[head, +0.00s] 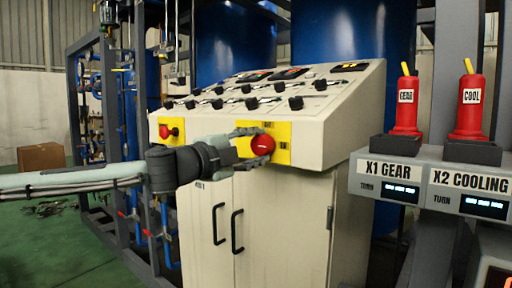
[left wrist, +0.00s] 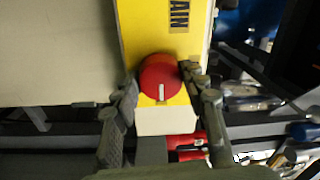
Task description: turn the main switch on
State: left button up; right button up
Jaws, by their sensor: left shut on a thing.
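The main switch is a round red knob (head: 262,145) on a yellow plate (head: 284,157) at the right end of the control cabinet's front. In the left wrist view the red knob (left wrist: 160,77) has a white mark pointing down in the picture, and the yellow plate (left wrist: 150,30) reads "MAIN". My left gripper (head: 258,143) reaches in from the left and is shut on the knob. Its fingers (left wrist: 158,84) lie on both sides of the knob in the left wrist view. My right gripper is not in view.
The cabinet (head: 270,215) has a sloped panel with several black knobs. A second red switch (head: 168,132) on yellow sits left. At right, a grey stand (head: 405,162) labelled "X1 GEAR" and "X2 COOLING" carries red bottles (head: 407,105). Green floor (head: 50,245) is open at left.

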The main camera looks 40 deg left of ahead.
pick_arm(q)
jog(key=o, duration=1.2)
jog(key=shift+c, duration=0.2)
jog(key=shift+s, duration=0.15)
jog(key=shift+s, duration=0.6)
jog(key=s, duration=1)
jog(key=shift+s+a+f, duration=0.3)
jog(key=shift+a, duration=0.15)
